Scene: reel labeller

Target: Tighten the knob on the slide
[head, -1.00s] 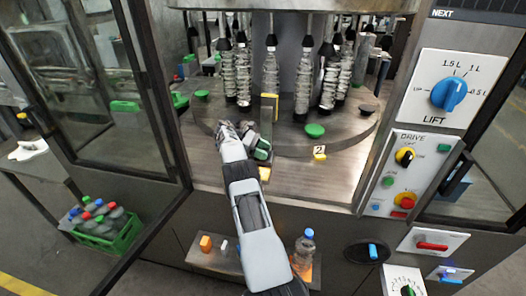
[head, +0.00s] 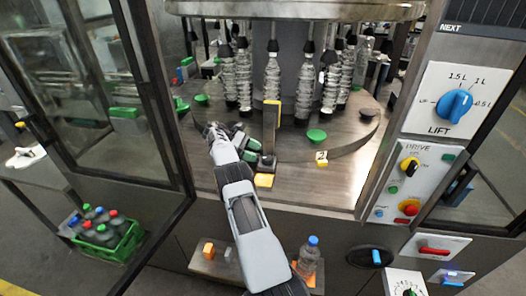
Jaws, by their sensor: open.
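My gripper (head: 213,131) is at the left part of the machine's round table. A gap to the gripper is hard to judge, since my wrist hides part of this place.
Several clear bottles (head: 273,80) hang around the central column behind the post. The open glass door (head: 115,100) stands left. The control panel (head: 405,180) bounds the right.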

